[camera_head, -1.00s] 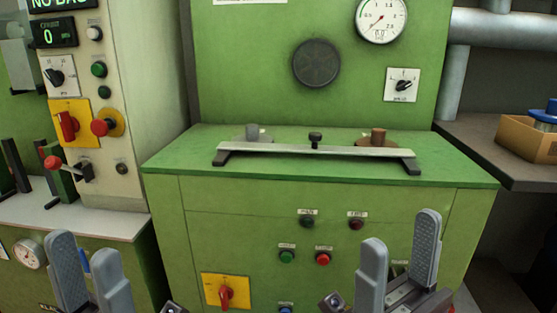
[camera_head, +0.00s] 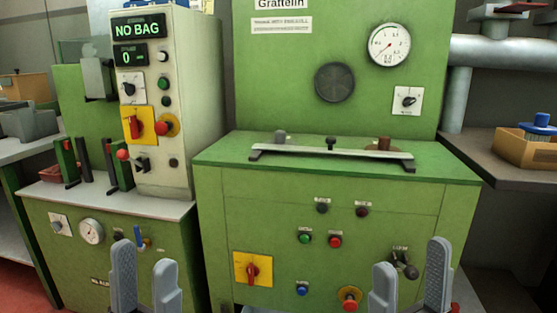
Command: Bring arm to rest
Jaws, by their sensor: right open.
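My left gripper (camera_head: 145,278) is at the bottom left of the head view, in front of the lower cabinet of the left machine. Its two grey fingers stand apart with nothing seen between them. My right gripper (camera_head: 411,277) is at the bottom right, in front of the green machine's (camera_head: 270,205) front panel. Its fingers are apart and empty. Only the fingers show; the wrists and most of both arms are below the frame.
A bar (camera_head: 333,151) lies across the green machine's top, with a brown stopper (camera_head: 384,144) behind it. A control column (camera_head: 175,100) reading "NO BAG" stands left. Knobs and a lever (camera_head: 405,264) project near my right gripper.

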